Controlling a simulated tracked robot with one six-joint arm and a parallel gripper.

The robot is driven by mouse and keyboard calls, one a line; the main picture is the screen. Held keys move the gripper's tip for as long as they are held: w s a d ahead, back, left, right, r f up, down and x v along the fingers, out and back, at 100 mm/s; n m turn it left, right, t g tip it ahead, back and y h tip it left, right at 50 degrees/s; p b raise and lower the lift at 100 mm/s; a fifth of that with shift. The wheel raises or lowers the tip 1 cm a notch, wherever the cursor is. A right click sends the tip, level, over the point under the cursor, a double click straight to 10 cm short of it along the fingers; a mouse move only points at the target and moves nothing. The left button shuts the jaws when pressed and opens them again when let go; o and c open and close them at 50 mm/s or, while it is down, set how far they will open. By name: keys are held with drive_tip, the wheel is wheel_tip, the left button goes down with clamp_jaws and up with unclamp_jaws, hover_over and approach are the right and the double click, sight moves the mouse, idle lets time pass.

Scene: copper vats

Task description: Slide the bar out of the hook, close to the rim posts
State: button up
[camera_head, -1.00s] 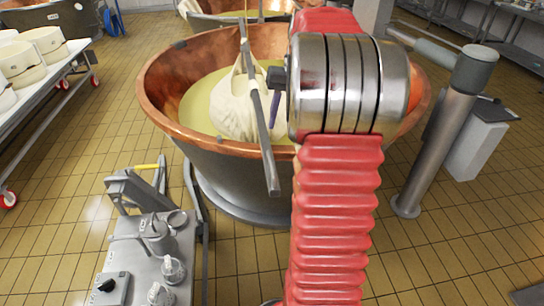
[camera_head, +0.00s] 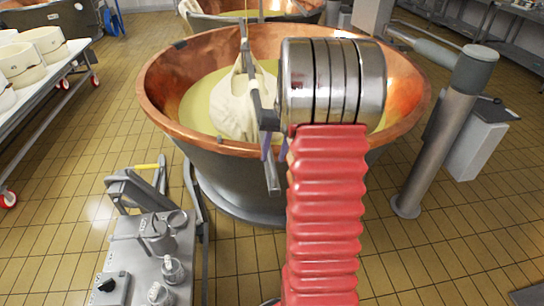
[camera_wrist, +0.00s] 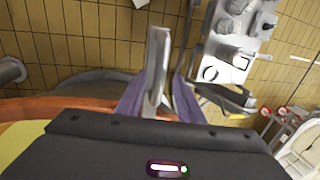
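The grey bar (camera_head: 272,178) slants over the near rim of the copper vat (camera_head: 160,105), its lower end hanging outside. A white cloth bundle (camera_head: 232,105) hangs against its upper part inside the vat. My gripper (camera_head: 274,152) is at the near rim with its purple fingers on either side of the bar. In the wrist view the bar (camera_wrist: 157,60) stands between the two spread fingers (camera_wrist: 158,95), with narrow gaps visible. The gripper looks open around it. The hook and the rim posts cannot be made out clearly; my wrist covers part of the bar and rim.
A grey post (camera_head: 440,140) stands right of the vat. A table with white moulds (camera_head: 30,85) is at the left. Yellow liquid (camera_head: 200,105) fills the vat.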

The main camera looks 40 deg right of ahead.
drive_tip(key=shift+a+f, duration=0.1)
drive_tip(key=shift+f, duration=0.4)
drive_tip(key=shift+c, duration=0.7)
drive_tip(key=shift+w, duration=0.1)
clamp_jaws()
